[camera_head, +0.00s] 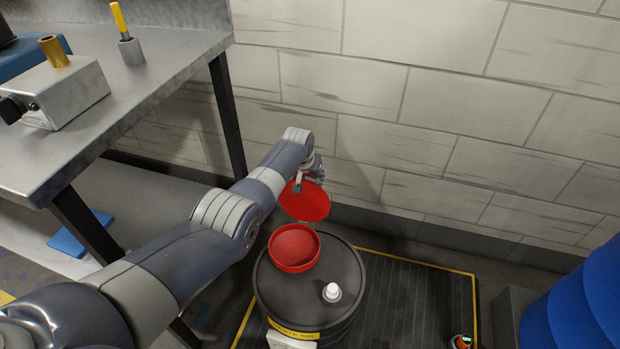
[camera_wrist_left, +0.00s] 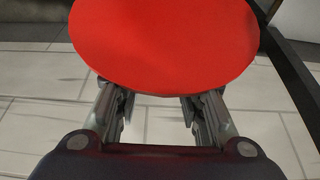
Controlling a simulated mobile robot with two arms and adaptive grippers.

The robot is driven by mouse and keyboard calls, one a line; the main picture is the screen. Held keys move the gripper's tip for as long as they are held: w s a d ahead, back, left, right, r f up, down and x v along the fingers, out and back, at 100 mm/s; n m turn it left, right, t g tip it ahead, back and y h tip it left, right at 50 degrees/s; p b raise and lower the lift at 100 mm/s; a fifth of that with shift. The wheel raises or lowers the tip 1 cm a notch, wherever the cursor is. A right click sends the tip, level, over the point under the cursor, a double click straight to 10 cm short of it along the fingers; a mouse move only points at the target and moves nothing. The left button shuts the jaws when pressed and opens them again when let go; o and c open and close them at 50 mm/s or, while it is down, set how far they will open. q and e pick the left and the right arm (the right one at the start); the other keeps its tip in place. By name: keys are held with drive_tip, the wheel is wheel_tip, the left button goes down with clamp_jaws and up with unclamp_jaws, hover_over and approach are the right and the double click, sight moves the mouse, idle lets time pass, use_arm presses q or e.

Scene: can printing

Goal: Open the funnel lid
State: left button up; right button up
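The red funnel (camera_head: 294,250) sits on top of a dark drum (camera_head: 290,296). Its round red lid (camera_head: 305,203) stands raised and tilted up at the funnel's back edge, towards the wall. My left gripper (camera_head: 310,178) is at the upper edge of the lid. In the left wrist view the lid (camera_wrist_left: 165,40) fills the upper middle, and the fingers of my left gripper (camera_wrist_left: 160,108) stand well apart below it. The lid covers the fingertips, so contact cannot be told. My right gripper is not in view.
A white cap (camera_head: 332,292) is on the drum top. The drum stands on a dark mat (camera_head: 400,300) with yellow edges, near the block wall (camera_head: 440,120). A metal table (camera_head: 150,75) is at left, a blue drum (camera_head: 575,305) at right.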

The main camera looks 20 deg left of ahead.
use_arm(q)
drive_tip(key=shift+s+a+f, duration=0.15)
drive_tip(key=shift+s+f, duration=0.15)
drive_tip(key=shift+f, duration=0.1)
drive_tip(key=shift+s+r, duration=0.1)
drive_tip(key=shift+r, duration=0.75)
drive_tip(key=v, duration=1)
drive_tip(key=shift+r, duration=0.45)
